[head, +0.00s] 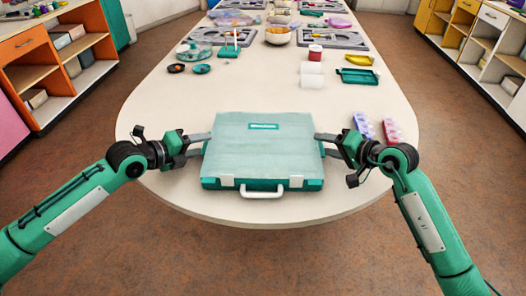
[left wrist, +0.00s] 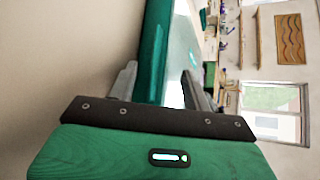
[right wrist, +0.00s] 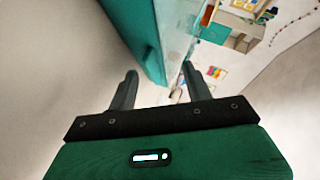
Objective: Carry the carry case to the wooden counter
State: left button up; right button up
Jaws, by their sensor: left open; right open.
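The carry case (head: 262,150) lies flat near the front edge of the long pale table, its white handle toward me. It has a pale clear lid and a teal base. My left gripper (head: 205,146) is open at its left side, and my right gripper (head: 321,145) is open at its right side. In the left wrist view the case (left wrist: 153,50) runs between the open fingers (left wrist: 160,88). In the right wrist view the case (right wrist: 134,35) shows just beyond the open fingers (right wrist: 160,85). I cannot tell contact. I cannot tell which surface is the wooden counter.
Blue and red bead boxes (head: 391,130) stand right of the case, close to my right gripper. An orange shelf unit (head: 32,55) stands left; floor is open on both sides.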

pick_arm(q)
jog(key=shift+w+d+f, duration=0.2)
jog(key=shift+w+d, duration=0.15)
pick_arm(e)
jog(key=shift+w+a+f, duration=0.2)
jog(key=shift+w+a, duration=0.15)
jog(key=shift+a, duration=0.05)
pick_arm(q)
jog(key=shift+c, duration=0.4)
pick_arm(e)
jog(key=shift+c, duration=0.4)
pick_arm(q)
grip_shut()
pick_arm(e)
grip_shut()
